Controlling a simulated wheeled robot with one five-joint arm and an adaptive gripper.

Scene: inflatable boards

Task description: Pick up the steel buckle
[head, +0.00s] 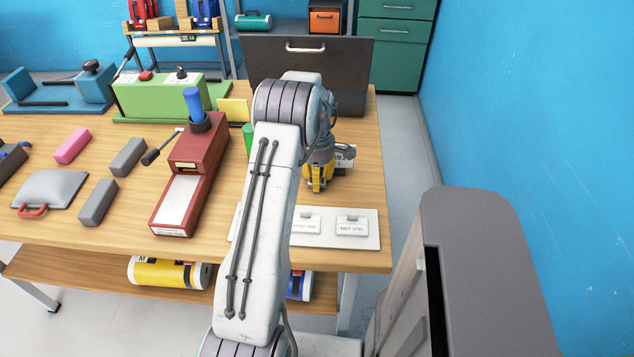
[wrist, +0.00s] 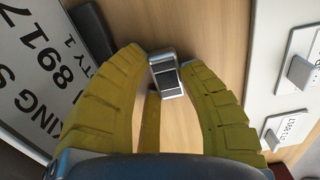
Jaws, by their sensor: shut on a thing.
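The steel buckle (wrist: 166,76) is a small silver rectangular frame with a dark middle, seen in the wrist view. It sits between the fingertips of my gripper (wrist: 165,64), whose yellow ribbed fingers close on it from both sides. The wooden table top lies behind it; I cannot tell if the buckle touches the wood. In the head view my gripper (head: 319,182) points down over the right part of the table, and the buckle cannot be made out there.
A white board with labelled tags (head: 365,240) lies at the table's front right. A white lettered plate (wrist: 35,75) is close left of my fingers in the wrist view. A red device with a blue handle (head: 190,175) stands left of my arm. Grey blocks (head: 97,202) lie further left.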

